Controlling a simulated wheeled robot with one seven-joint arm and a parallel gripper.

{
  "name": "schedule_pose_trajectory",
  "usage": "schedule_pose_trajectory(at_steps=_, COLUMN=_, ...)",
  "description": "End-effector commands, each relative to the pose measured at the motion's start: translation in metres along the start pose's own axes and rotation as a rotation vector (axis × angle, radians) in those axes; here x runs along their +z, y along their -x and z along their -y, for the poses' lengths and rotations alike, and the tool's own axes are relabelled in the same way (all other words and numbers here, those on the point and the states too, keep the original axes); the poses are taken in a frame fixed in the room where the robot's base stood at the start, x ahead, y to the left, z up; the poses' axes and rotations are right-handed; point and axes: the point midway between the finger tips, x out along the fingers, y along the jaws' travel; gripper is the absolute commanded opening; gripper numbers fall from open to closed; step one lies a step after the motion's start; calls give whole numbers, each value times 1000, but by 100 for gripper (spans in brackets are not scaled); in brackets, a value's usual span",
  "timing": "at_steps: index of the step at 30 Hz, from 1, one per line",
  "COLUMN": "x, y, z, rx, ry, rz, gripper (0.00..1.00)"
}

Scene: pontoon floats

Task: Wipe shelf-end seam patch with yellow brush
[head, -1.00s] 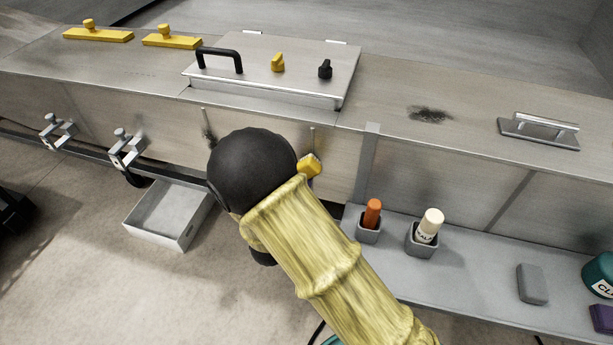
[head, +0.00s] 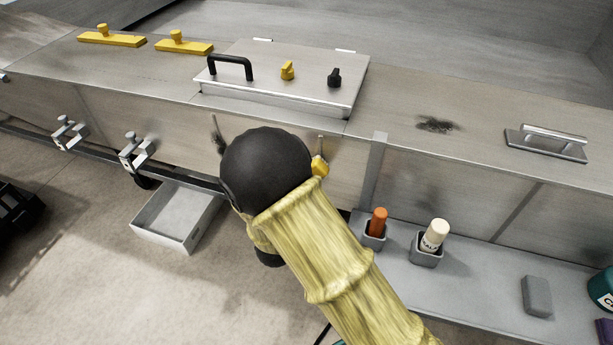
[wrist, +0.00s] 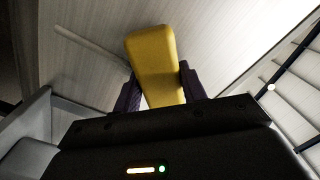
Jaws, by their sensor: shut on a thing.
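My gripper (wrist: 158,86) is shut on the yellow brush (wrist: 152,52), which stands up between the two dark fingers in the wrist view. In the head view only a small yellow end of the brush (head: 320,166) shows, right of my round black wrist and close to the metal front wall. My wrist hides the fingers and the rest of the brush. Another dark smudge (head: 437,124) lies on the top surface, right of the hatch. I cannot tell whether the brush touches the wall.
A hatch lid (head: 282,90) with a black handle and two yellow floats (head: 184,45) are on top. Clamps (head: 133,152) line the rail above an open tray (head: 178,218). A shelf (head: 465,280) at right holds orange and cream bottles and a grey block.

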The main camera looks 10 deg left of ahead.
Motion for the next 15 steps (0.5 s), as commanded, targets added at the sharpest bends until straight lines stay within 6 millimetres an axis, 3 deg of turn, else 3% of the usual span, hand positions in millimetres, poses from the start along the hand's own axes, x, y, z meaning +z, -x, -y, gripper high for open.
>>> schedule_pose_trajectory(at_steps=15, x=-28, y=-1, z=-28, rx=4, ry=0, rz=-11, gripper=23)
